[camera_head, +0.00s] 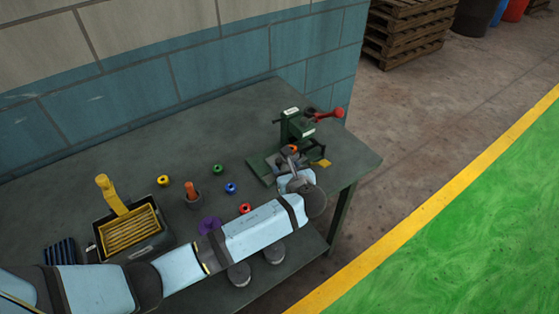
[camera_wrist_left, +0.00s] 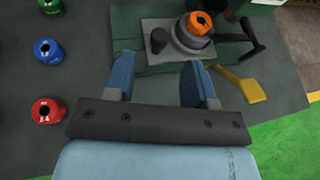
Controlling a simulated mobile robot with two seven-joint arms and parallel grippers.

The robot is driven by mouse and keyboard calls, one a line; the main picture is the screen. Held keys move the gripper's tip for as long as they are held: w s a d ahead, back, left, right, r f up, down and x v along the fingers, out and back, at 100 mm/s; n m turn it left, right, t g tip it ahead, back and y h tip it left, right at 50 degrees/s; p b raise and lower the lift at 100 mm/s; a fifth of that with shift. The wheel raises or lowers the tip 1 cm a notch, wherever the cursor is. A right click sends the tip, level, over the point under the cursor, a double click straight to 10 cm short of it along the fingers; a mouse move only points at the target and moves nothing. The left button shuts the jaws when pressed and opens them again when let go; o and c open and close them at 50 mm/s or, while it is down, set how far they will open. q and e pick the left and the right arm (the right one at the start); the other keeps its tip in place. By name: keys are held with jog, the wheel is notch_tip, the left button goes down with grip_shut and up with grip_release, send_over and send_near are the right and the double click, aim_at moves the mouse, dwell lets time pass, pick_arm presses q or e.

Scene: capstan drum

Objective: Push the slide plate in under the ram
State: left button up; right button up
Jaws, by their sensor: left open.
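The green press (camera_head: 297,125) stands near the right end of the bench, with a red-knobbed lever at its top; its ram is too small to make out. In the left wrist view a grey slide plate (camera_wrist_left: 181,55) lies on the press's green base (camera_wrist_left: 150,88). It carries a dark peg (camera_wrist_left: 158,40) and an orange ring-shaped piece (camera_wrist_left: 199,24). My left gripper (camera_head: 289,160) is over the front of the base. In the left wrist view its two blue fingers (camera_wrist_left: 157,75) are apart and empty, just short of the plate. My right gripper is not in view.
A yellow tab (camera_wrist_left: 240,88) and a black handle (camera_wrist_left: 244,37) lie right of the plate. Blue, green and red rings (camera_wrist_left: 47,110) sit to the left. A dark bin with a yellow grate (camera_head: 130,230) stands at the bench's left. The back of the bench is clear.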

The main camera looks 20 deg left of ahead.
aim_at(279, 161)
pick_arm(q)
jog(key=x, duration=0.7)
grip_shut()
jog(key=w+d+b, duration=0.1)
jog(key=w+d, duration=0.1)
jog(key=w, duration=0.1)
jog(key=shift+w+d, duration=0.15)
jog(key=shift+d, duration=0.25)
jog(key=shift+w+r, duration=0.1)
jog(key=shift+r, duration=0.1)
